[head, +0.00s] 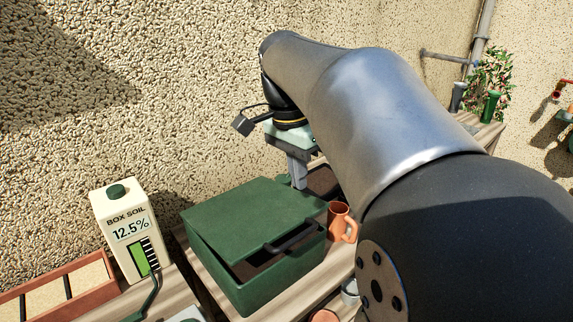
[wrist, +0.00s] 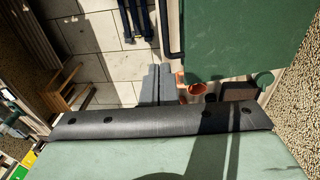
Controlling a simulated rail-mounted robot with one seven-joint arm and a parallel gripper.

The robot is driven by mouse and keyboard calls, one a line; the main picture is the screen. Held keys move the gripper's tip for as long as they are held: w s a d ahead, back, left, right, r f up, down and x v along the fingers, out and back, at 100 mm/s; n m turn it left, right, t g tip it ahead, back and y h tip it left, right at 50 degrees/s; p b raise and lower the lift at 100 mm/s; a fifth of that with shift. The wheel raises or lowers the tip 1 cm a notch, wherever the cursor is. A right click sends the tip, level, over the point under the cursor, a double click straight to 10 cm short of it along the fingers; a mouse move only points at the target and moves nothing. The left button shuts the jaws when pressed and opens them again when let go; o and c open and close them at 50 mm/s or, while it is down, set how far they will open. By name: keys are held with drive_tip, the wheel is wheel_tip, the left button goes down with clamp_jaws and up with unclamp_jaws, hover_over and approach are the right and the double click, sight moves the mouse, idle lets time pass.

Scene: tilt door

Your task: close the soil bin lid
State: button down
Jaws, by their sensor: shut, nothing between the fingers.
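The soil bin (head: 275,286) is a dark green box on the bench in the head view. Its green lid (head: 250,212) is tilted, with its front edge raised a little above the rim. A dark gap shows under that edge, and a black bar handle (head: 291,238) is on the front. The lid also shows at the upper right of the wrist view (wrist: 235,35). My gripper (head: 299,184) points down beyond the bin's far right corner, apart from the handle. Its grey fingers are together and empty in the wrist view (wrist: 156,75).
An orange mug (head: 342,222) stands close to the bin's right side. A white soil meter box (head: 128,235) reading 12.5% stands to the left, beside a reddish tray (head: 62,290). A rough wall rises behind the bench. My arm covers much of the right side.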

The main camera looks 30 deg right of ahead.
sight(299, 235)
drive_tip(key=shift+y, duration=0.6)
drive_tip(key=f, duration=0.4)
drive_tip(key=f+p, duration=0.1)
drive_tip(key=f, duration=0.3)
drive_tip(key=f+p, duration=0.1)
drive_tip(key=f, duration=0.3)
drive_tip(key=shift+s+d+f, duration=0.1)
drive_tip(key=shift+d+f, duration=0.05)
drive_tip(key=shift+d, duration=0.1)
